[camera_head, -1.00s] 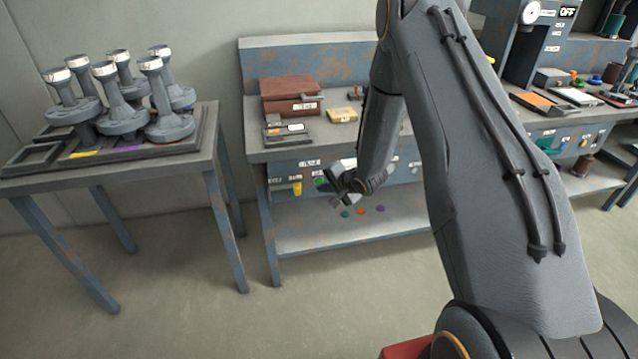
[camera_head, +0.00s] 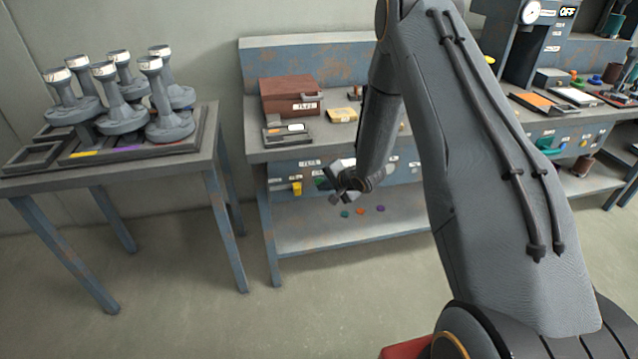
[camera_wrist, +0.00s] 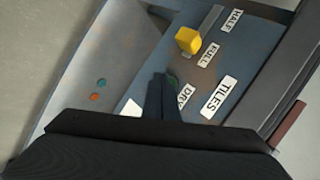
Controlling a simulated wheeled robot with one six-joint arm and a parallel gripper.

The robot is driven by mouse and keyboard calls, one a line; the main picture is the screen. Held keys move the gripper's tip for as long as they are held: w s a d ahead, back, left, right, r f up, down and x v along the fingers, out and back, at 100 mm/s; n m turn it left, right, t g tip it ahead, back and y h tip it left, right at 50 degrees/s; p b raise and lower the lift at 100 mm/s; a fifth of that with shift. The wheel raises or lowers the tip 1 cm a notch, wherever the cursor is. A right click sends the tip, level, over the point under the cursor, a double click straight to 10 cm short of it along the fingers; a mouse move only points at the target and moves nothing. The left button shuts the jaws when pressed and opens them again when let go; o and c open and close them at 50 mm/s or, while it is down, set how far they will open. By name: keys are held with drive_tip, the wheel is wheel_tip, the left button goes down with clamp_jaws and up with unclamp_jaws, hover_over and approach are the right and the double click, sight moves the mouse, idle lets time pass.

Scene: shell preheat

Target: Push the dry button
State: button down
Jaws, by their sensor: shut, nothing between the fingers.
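The dry button is a green button (camera_wrist: 173,79) on the blue bench front panel, largely hidden behind my fingers in the wrist view. The DRY label (camera_wrist: 185,95) sits beside it, partly covered. My gripper (camera_wrist: 163,78) is shut and empty, with its fingertips over or just before the button. I cannot tell whether they touch it. In the head view my gripper (camera_head: 336,198) is in front of the panel, and a bit of green (camera_head: 322,183) shows at its left.
A yellow knob (camera_wrist: 188,40) is by the FILL label (camera_wrist: 208,55). A TILES label (camera_wrist: 220,97) is near. Coloured discs (camera_head: 361,211) lie on the lower shelf. A brown case (camera_head: 290,97) stands on the bench (camera_head: 262,155). A side table (camera_head: 208,160) holds several grey pieces.

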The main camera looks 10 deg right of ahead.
drive_tip(key=shift+w, duration=0.4)
idle(0.5)
drive_tip(key=shift+s, duration=0.1)
drive_tip(key=shift+s+p, duration=0.45)
drive_tip(key=shift+s, duration=0.3)
drive_tip(key=shift+s+p, duration=1.2)
drive_tip(key=shift+s, duration=1.3)
